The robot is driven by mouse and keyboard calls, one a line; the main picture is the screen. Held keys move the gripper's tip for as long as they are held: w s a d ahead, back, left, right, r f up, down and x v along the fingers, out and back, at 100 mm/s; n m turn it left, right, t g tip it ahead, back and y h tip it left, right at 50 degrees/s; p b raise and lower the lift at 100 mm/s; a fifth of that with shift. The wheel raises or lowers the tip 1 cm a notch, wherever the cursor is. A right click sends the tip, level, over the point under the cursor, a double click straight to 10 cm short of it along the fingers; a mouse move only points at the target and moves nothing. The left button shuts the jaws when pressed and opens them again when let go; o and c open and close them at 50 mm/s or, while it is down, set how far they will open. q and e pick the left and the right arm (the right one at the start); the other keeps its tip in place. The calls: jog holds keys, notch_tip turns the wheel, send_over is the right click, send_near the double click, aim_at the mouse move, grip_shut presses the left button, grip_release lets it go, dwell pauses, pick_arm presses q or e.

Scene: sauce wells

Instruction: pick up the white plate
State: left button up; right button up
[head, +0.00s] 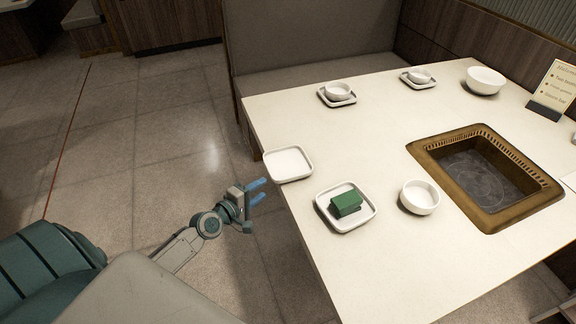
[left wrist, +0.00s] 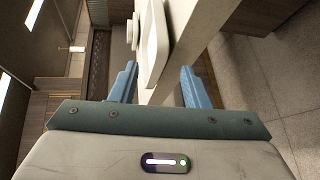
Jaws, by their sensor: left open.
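An empty square white plate (head: 288,164) lies at the table's left edge, its left side seeming to stick out a little past the edge. It also shows edge-on in the left wrist view (left wrist: 153,42), ahead of the fingers and between their lines. My left gripper (head: 259,190) is open and empty, with blue fingers, off the table's side and just short of the plate, to its lower left. In the left wrist view the two fingers (left wrist: 158,72) stand well apart, not touching the plate. My right gripper is not in view.
A second white plate (head: 330,220) with a green block (head: 346,203) is close by on the right. A white bowl (head: 420,197) and the sunken grill (head: 485,180) are further right. Two small dishes with cups stand at the back. A bench (head: 310,40) is behind the table (head: 385,270).

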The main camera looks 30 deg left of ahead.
aim_at(274, 182)
pick_arm(q)
jog(key=shift+f+x, duration=0.2)
jog(key=shift+x, duration=2.75)
jog(key=shift+s, duration=0.1)
grip_shut()
